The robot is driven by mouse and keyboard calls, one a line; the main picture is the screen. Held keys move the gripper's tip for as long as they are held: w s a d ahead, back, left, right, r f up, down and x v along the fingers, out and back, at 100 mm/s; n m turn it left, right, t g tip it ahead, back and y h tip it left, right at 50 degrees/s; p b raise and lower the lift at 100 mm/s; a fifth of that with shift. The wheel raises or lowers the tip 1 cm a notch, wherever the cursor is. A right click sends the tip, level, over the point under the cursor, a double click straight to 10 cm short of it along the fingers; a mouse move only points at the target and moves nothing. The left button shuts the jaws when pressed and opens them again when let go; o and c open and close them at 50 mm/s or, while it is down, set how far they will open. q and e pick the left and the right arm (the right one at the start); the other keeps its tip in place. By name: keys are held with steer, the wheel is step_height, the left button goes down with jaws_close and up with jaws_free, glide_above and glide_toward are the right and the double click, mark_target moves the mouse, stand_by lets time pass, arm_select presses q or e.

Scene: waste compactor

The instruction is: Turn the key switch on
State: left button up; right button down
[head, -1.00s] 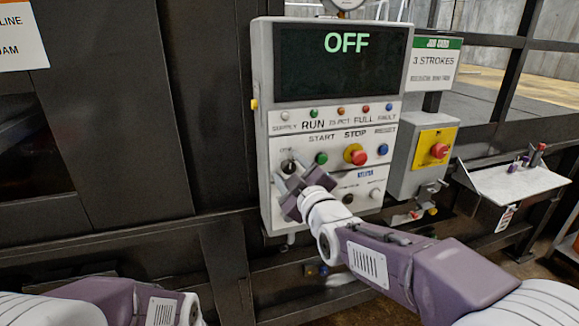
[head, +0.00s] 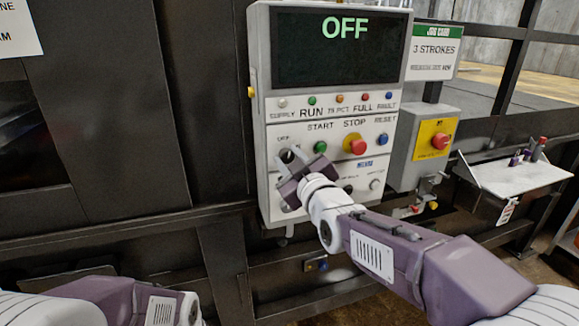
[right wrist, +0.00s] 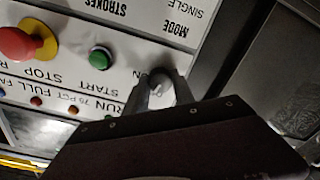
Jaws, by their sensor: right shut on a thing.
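The key switch (head: 286,155) is on the left of the grey control panel (head: 259,130), left of the green start button. My right gripper (head: 288,163) is at the switch, its two fingers around the key and mostly covering it in the head view. In the right wrist view the fingers (right wrist: 163,90) are shut on the dark key switch (right wrist: 159,76), with part of an "ON" label beside them. The panel's display (head: 342,48) reads OFF. Only part of my left arm shows at the lower left; its gripper is not seen.
The green start button (head: 320,147), red stop button (head: 358,146) and blue reset button (head: 382,140) are right of the switch. A yellow-faced box with a red button (head: 440,141) and a white shelf (head: 515,177) are farther right.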

steer(key=m+b, duration=0.3)
steer(key=m, duration=0.1)
steer(key=shift+m+b, duration=0.3)
steer(key=shift+b, duration=0.05)
steer(key=m+b, duration=0.1)
steer(key=m, duration=0.2)
steer(key=shift+r+b, duration=0.1)
steer(key=shift+b, duration=0.3)
steer(key=shift+r+m+b, duration=0.1)
steer(key=shift+m+b, duration=0.25)
steer(key=shift+m, duration=0.45)
steer(key=shift+r+t, duration=0.1)
steer(key=shift+t, duration=0.2)
steer(key=c, duration=1.1)
jaws_free()
steer(key=shift+o, duration=0.2)
steer(key=shift+f, duration=0.2)
